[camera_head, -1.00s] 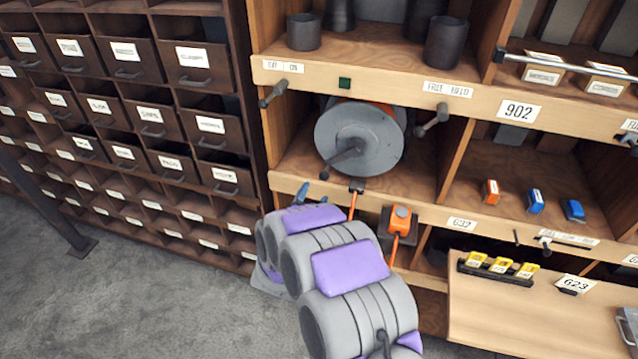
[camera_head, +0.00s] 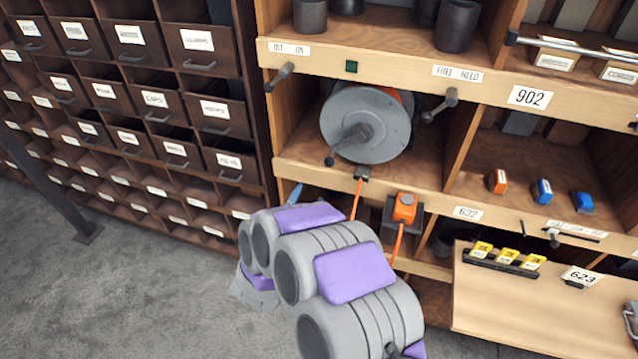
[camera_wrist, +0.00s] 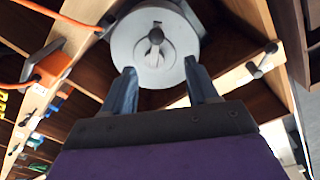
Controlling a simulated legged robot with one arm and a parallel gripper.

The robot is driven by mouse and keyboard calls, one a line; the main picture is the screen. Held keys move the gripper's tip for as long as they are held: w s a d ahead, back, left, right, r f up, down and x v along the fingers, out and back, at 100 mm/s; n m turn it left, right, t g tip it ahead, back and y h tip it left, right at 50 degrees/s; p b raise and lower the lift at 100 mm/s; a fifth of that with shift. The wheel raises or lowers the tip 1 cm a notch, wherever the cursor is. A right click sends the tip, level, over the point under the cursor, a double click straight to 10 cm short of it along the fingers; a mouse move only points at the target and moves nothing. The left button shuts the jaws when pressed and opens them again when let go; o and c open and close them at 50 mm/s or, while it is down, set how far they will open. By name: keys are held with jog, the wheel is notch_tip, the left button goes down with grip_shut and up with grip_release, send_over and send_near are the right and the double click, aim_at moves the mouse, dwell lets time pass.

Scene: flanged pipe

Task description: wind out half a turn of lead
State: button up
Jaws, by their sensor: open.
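The lead reel (camera_head: 390,138) is a grey disc in an open shelf bay. Its crank has a dark knob (camera_head: 331,160) at the lower left of the disc. The orange lead (camera_head: 357,198) comes down from a dark guide (camera_head: 362,172) below the reel. An orange plug (camera_head: 404,207) sits in a dark bracket beside it. My gripper (camera_wrist: 162,86) is open and empty, its two blue fingers apart below the reel face in the wrist view (camera_wrist: 127,48). In the head view only a blue fingertip (camera_head: 295,193) shows, left of and below the crank; my arm hides the rest.
A black lever (camera_head: 441,106) juts out right of the reel and another (camera_head: 280,77) at the upper left. The shelf edge (camera_head: 310,181) runs below the reel. Labelled drawers (camera_head: 150,98) stand left. A sloped board (camera_head: 500,310) is at the lower right.

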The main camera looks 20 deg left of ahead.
aim_at(329, 162)
jog(key=w+h+b, duration=0.1)
jog(key=w, duration=0.4)
jog(key=w+d+n+b, duration=0.1)
jog(key=w+b, duration=0.1)
jog(key=w, duration=0.3)
jog(key=w+n+h+b, duration=0.1)
jog(key=w+b, duration=0.1)
jog(key=w, duration=0.3)
jog(key=shift+w+d+f+h, duration=0.15)
jog(key=shift+w+f+h, duration=0.05)
jog(key=shift+w+h, duration=0.1)
grip_shut()
dwell(0.4)
